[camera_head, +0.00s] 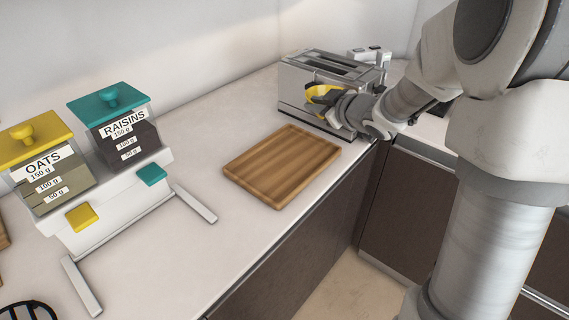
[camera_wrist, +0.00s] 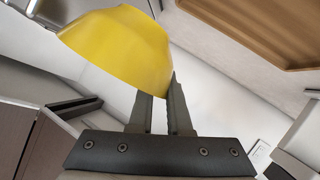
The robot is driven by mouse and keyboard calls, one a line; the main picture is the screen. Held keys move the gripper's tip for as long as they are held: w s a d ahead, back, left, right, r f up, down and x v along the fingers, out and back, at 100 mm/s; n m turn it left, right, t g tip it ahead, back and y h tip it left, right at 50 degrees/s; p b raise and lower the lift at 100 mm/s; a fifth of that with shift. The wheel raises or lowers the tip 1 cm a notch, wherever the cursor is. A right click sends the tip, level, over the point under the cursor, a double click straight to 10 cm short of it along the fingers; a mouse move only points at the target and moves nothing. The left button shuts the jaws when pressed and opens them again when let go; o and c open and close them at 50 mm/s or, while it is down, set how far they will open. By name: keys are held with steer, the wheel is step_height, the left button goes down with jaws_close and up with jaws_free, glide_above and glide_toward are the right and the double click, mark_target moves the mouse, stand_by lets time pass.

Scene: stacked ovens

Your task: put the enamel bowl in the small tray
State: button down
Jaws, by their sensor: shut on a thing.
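The yellow enamel bowl (camera_head: 320,93) is in front of the silver toaster in the head view. In the wrist view the bowl (camera_wrist: 122,48) fills the upper left, tilted, with its edge at my fingertips. My gripper (camera_head: 334,101) is shut on the bowl's edge; it also shows in the wrist view (camera_wrist: 161,90). A small wooden tray (camera_head: 283,166) lies on the counter in front of and left of the bowl, with nothing on it. Part of the tray (camera_wrist: 262,28) shows at the upper right of the wrist view. My gripper partly hides the bowl in the head view.
The silver toaster (camera_head: 309,84) stands close behind the bowl. A dispenser with an oats bin (camera_head: 45,172) and a raisins bin (camera_head: 122,125) stands on the left, its feet reaching toward the tray. The white counter (camera_head: 215,150) is clear around the tray.

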steer(key=shift+s+f+n+g+y, duration=0.55)
steer(key=shift+s+n+g+y, duration=0.15)
steer(key=shift+s+n+y, duration=0.55)
steer(key=b, duration=0.6)
glide_above(273, 171)
step_height(273, 171, down, 7)
steer(key=shift+f, duration=0.1)
steer(key=shift+f+b, duration=0.55)
steer(key=shift+f, duration=1.35)
steer(key=shift+f, duration=0.15)
steer(key=c, duration=0.8)
jaws_free()
steer(key=shift+c, duration=0.2)
